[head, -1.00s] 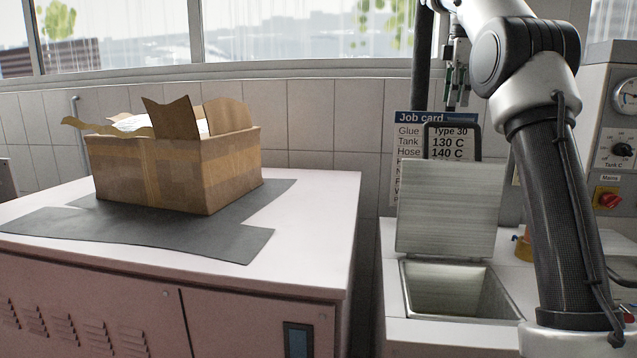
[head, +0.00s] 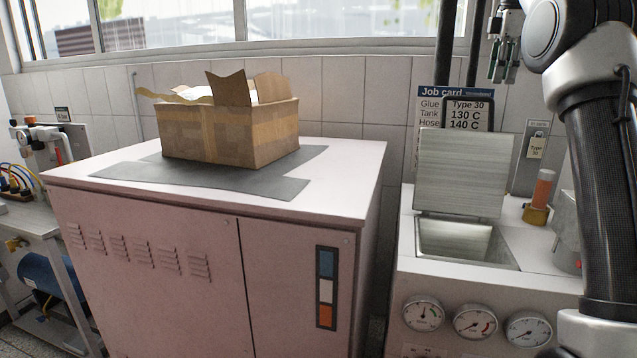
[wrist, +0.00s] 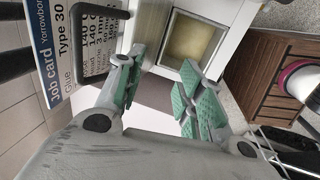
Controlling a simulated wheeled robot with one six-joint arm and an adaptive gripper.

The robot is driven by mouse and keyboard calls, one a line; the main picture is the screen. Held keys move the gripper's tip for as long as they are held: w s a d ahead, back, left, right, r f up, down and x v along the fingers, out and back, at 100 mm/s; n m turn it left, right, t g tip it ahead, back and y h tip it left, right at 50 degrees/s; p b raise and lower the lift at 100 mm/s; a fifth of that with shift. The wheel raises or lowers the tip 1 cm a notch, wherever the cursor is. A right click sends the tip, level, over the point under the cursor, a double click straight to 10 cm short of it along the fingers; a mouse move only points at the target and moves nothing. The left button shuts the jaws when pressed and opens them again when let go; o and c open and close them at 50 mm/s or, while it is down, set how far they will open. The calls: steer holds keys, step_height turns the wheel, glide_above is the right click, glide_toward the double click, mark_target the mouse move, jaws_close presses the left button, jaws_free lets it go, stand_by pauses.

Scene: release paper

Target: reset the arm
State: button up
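My arm rises at the right of the head view, and my gripper (head: 503,60) hangs at the top right, above the glue machine (head: 480,290). In the wrist view my gripper (wrist: 160,92) has its green-padded fingers spread apart, with nothing between them. The open tank (wrist: 187,42) lies beyond the fingertips. In the head view the tank (head: 453,240) has its metal lid (head: 464,172) standing raised.
An open cardboard box (head: 230,138) stands on a grey mat (head: 250,185) on the pink cabinet (head: 150,290). A job card (head: 428,105) hangs behind the tank. A bench (head: 25,225) with hoses is at the left.

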step_height(320, 180, down, 11)
steer(key=s+a+m, duration=0.1)
steer(key=s+m, duration=0.1)
steer(key=m, duration=0.8)
steer(key=s+a+f+m, duration=0.1)
steer(key=s+f, duration=0.3)
steer(key=s, duration=0.8)
steer(key=s+a+f+m+t, duration=0.1)
steer(key=s+a+f, duration=0.3)
steer(key=s, duration=0.8)
steer(key=s+a+f+m+t, duration=0.1)
steer(key=s+f, duration=0.5)
steer(key=s, duration=0.6)
steer(key=shift+a+m+y, duration=0.3)
steer(key=shift+a+m, duration=0.55)
steer(key=shift+m, duration=0.05)
